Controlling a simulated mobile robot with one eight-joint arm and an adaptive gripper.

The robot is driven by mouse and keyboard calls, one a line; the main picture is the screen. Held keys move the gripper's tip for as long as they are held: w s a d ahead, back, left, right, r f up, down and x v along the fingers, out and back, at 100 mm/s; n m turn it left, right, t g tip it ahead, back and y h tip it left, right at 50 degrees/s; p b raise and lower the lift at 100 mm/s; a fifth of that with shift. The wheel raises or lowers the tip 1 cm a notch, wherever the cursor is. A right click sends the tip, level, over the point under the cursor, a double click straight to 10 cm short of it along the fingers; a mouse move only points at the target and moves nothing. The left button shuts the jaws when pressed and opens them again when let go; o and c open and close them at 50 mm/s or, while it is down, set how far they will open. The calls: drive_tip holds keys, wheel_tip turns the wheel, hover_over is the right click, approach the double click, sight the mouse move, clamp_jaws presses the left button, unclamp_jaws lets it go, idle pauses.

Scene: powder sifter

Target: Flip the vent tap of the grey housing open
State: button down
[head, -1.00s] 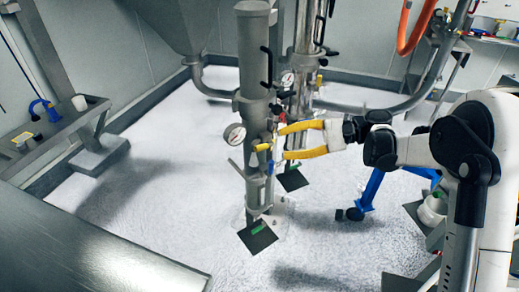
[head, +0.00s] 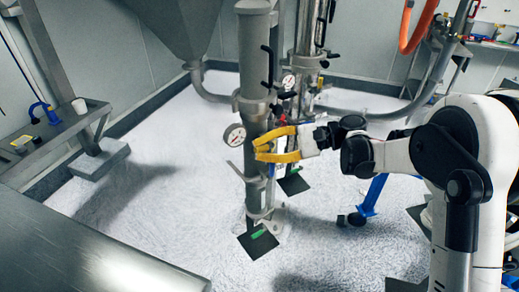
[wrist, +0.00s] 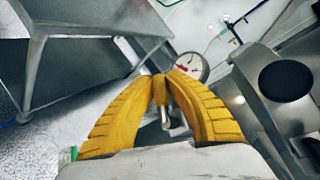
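The grey housing (head: 254,65) is a tall upright column in the middle of the head view, with a round gauge (head: 234,135) on its left side. My gripper (head: 258,150) has yellow fingers and reaches the column from the right, just below gauge height. In the wrist view, my fingertips (wrist: 159,78) are drawn together on a small yellow handle (wrist: 160,92) with a grey metal stem below it. This looks like the vent tap. In the head view the fingers mostly hide the tap.
A second column with its own gauge (head: 289,82) stands close behind. A steel bench (head: 70,125) is at the left and a metal surface (head: 80,250) at the front left. A blue stand (head: 372,197) is below my arm. The floor between is clear.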

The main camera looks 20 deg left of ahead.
drive_tip(key=shift+s+a+f+n+t+h+p, duration=0.1)
drive_tip(key=shift+n+t+h+p, duration=0.35)
drive_tip(key=shift+p, duration=0.4)
drive_tip(key=shift+f+h, duration=0.4)
drive_tip(key=shift+h, duration=0.05)
drive_tip(key=c, duration=1.4)
unclamp_jaws()
drive_tip(key=v, duration=1.2)
